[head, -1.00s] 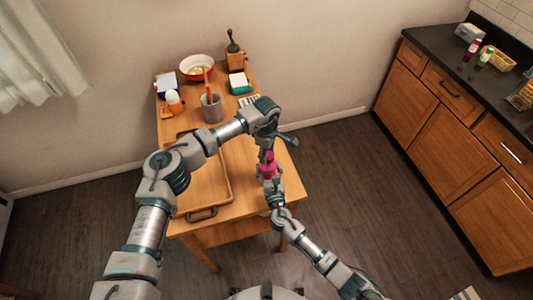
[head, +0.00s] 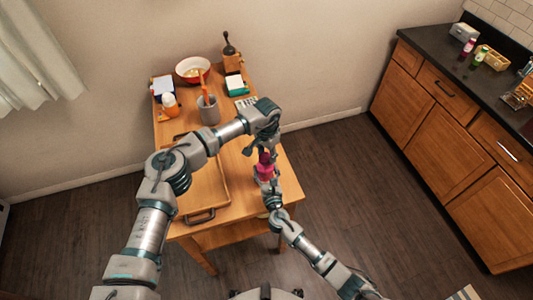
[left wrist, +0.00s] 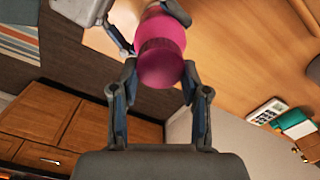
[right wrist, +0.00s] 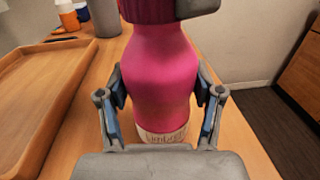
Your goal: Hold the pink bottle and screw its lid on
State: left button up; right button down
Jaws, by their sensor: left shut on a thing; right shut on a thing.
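The pink bottle (head: 264,172) stands upright above the near right part of the wooden table in the head view. My right gripper (right wrist: 160,98) is shut around its body, one finger on each side. The bottle's base is pale. The darker pink lid (left wrist: 160,65) is at the bottle's top end in the left wrist view. My left gripper (left wrist: 160,78) is shut on the lid from above, with a fingertip at each side. The lid looks in line with the bottle. Whether its thread is engaged is hidden.
A wooden tray (head: 223,208) lies left of the bottle on the table. The dark counter (head: 450,58) is at far right.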

pick_arm(q)
jog(key=shift+w+a, duration=0.1)
jog(key=shift+a, duration=0.05)
jog(key=o, duration=0.7)
jog(key=shift+r, duration=0.15)
jog(key=shift+r, duration=2.15)
jog(key=shift+c, duration=0.2)
